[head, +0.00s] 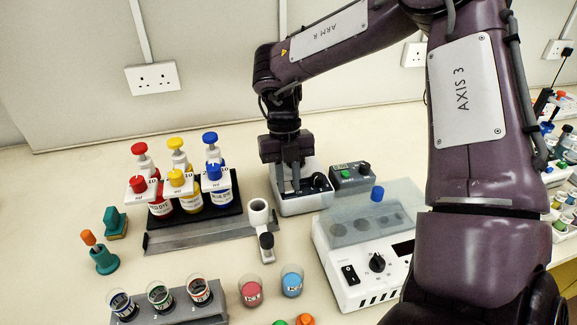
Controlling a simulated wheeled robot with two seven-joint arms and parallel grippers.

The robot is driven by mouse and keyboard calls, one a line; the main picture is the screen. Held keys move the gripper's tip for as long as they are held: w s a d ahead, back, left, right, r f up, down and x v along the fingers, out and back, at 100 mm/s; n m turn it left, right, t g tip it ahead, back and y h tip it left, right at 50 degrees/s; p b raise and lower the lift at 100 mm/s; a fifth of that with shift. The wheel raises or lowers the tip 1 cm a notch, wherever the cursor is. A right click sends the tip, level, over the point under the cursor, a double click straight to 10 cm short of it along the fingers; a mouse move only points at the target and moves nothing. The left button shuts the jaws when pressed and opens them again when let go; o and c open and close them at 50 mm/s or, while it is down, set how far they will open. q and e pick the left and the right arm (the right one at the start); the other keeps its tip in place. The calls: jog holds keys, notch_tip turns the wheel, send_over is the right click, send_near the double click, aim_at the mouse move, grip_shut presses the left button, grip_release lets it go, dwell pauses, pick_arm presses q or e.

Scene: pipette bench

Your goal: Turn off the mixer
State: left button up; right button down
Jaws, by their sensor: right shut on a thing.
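A small white unit with a black knob, which looks like the mixer (304,204), stands on the bench near the middle. My right gripper (289,188) points down over its top, just left of the black knob (320,182). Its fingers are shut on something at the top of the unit. What they hold is mostly hidden between them, and I cannot tell what it is. My left gripper is not in view.
A larger white device (352,296) with a switch and knob sits in front. Cups (291,282) and a vial rack (182,311) are in front.

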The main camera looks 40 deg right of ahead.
aim_at(286, 183)
jog(key=c, duration=1.3)
grip_release()
jog(key=p+v, duration=0.1)
jog(key=v, duration=0.7)
jog(key=shift+f, duration=0.1)
